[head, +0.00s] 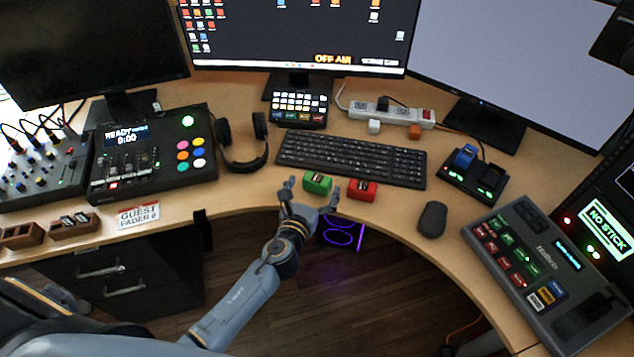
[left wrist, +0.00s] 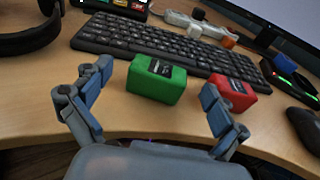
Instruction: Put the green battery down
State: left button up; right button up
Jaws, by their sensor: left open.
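The green battery (head: 317,182) rests on the desk in front of the keyboard, and it also shows in the left wrist view (left wrist: 156,80). My left gripper (head: 308,191) is open at the desk's front edge, its fingers spread on either side of the battery's near side. In the left wrist view the gripper (left wrist: 152,95) shows a gap between each finger and the battery. A red battery (head: 361,190) stands just right of the green one, close to my right-hand finger in the left wrist view (left wrist: 232,92). My right gripper is not in view.
The keyboard (head: 352,160) lies behind the batteries. Headphones (head: 243,146) lie to the left, and a mouse (head: 432,219) to the right. A charger with a blue battery (head: 465,156) stands at the right. Bare desk (head: 395,208) shows between the red battery and the mouse.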

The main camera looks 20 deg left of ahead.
aim_at(316, 182)
pick_arm(q)
jog(key=w, duration=0.3)
jog(key=shift+w+f, duration=0.1)
jog(key=shift+f, duration=0.25)
jog(key=c, duration=1.4)
jog(key=shift+r, duration=0.1)
jog(key=shift+c, duration=0.2)
jog(key=shift+r, duration=0.1)
